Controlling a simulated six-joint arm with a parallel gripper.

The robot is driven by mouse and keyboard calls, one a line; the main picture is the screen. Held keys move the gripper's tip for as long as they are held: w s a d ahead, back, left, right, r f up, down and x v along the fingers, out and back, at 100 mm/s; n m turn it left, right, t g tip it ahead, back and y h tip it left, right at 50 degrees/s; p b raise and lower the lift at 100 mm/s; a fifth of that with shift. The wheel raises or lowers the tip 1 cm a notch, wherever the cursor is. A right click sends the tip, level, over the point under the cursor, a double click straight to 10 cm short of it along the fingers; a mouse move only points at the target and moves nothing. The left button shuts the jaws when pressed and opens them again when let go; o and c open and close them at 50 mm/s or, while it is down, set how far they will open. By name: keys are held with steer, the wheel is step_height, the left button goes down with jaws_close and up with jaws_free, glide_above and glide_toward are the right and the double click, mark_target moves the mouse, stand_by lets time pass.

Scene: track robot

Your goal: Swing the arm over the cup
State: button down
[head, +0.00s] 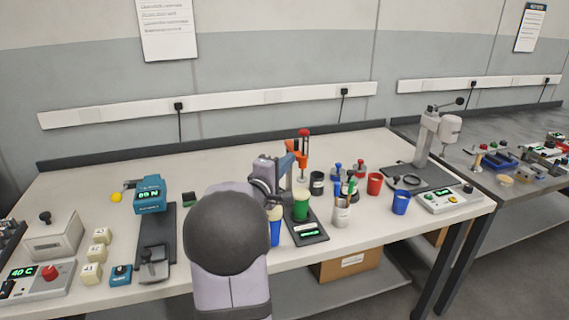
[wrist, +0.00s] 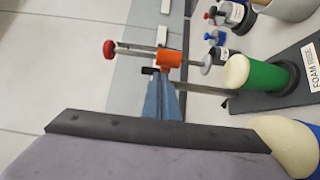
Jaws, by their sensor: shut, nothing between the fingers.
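The green cup (head: 301,208) with a pale foam top stands upright on a black base (head: 311,232) with a green display. It also shows in the wrist view (wrist: 265,77). An orange and blue swing arm (head: 293,150) carries an upright rod with a red knob (head: 304,132). In the wrist view, the rod's grey foot (wrist: 207,58) is apart from the cup's top; I cannot tell whether it is directly above. My gripper (head: 268,192) is shut and empty, left of the green cup. Its dark edge (wrist: 150,131) fills the lower wrist view and hides part of the swing arm.
A blue cup with a pale top (head: 275,232) stands close to my gripper. Right of the base are a pen holder (head: 340,212), a red cup (head: 375,184) and another blue cup (head: 401,203). A grey press (head: 427,135) stands further right. Teal equipment (head: 150,200) is at left.

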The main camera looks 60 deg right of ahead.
steer(key=shift+s+d+r, duration=0.15)
steer(key=shift+s+d, duration=0.05)
steer(key=shift+s, duration=0.3)
steer(key=w+a+b, duration=0.2)
steer(key=w+a, duration=0.1)
steer(key=w, duration=0.1)
steer(key=s+a+b, duration=0.2)
steer(key=s+a, duration=0.3)
steer(key=a, duration=0.3)
steer(key=shift+s+a+b, duration=0.2)
steer(key=shift+a+b, duration=0.15)
steer(key=shift+a, duration=0.05)
